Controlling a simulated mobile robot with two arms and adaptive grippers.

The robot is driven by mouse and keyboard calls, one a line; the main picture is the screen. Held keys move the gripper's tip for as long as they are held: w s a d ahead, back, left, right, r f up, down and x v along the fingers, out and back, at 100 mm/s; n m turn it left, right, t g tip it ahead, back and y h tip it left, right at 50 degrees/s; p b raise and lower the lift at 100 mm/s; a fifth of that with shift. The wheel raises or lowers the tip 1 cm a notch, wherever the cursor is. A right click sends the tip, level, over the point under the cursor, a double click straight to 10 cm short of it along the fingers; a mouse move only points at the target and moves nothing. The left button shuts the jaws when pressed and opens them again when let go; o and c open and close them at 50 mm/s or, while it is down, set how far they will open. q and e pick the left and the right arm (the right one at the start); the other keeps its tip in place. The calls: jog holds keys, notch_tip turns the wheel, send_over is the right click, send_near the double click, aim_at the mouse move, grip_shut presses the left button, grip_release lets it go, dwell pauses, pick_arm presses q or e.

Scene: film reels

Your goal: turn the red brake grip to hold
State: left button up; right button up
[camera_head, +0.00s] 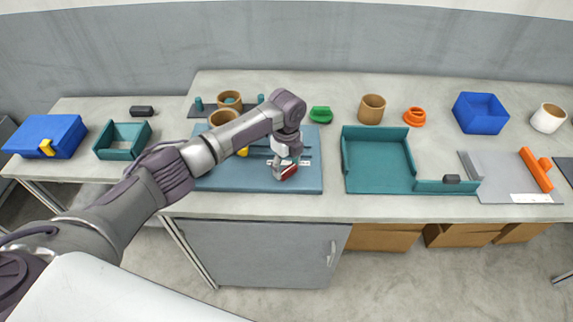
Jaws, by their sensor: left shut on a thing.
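The red brake grip (288,173) shows as a small red piece on the blue-grey board (225,181) at the middle of the counter. My left gripper (285,167) comes down over it from above and is shut on it. The gripper and wrist hide most of the grip and its mount. White label strips (303,161) show on the board beside the gripper. I cannot read them, and I cannot tell the grip's exact angle. My right gripper is not in view.
A teal tray (378,188) stands right of the board. A green piece (320,114), a tan cup (372,108) and an orange piece (414,117) stand behind. A blue bin (480,121) and a grey board with an orange handle (537,170) are farther right.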

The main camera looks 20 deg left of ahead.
pick_arm(q)
jog(key=shift+w+r, duration=0.1)
jog(key=shift+r, duration=0.05)
jog(key=o, duration=1.1)
jog(key=shift+o, duration=0.2)
notch_tip(320, 180, up, 12)
